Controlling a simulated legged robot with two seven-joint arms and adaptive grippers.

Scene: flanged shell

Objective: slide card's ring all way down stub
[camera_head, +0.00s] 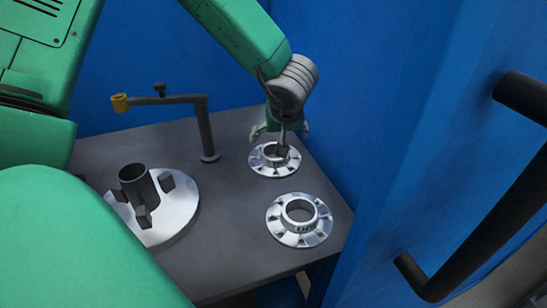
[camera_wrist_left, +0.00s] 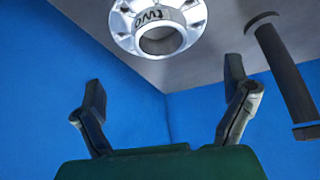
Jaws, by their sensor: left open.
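I see no card in either view, and I cannot tell which part is the stub. A dark upright tube (camera_head: 137,184) stands on a round silver plate (camera_head: 178,208) at the left of the table. A silver flanged ring (camera_head: 262,168) lies at the table's far side. My left gripper (camera_head: 280,130) is above it, fingers spread. In the left wrist view, the open, empty fingers (camera_wrist_left: 165,90) frame a gap, with a flanged ring marked "TWO" (camera_wrist_left: 128,38) beyond and apart from them. A second flanged ring (camera_head: 284,230) lies nearer. My right gripper is out of view.
A dark bent stand (camera_head: 205,125) with a gold-coloured tip (camera_head: 120,103) rises from the grey table (camera_head: 230,265), left of my gripper. Dark blocks sit around the tube. Blue walls (camera_head: 365,90) close in behind and right. A black handle (camera_head: 460,270) is at right.

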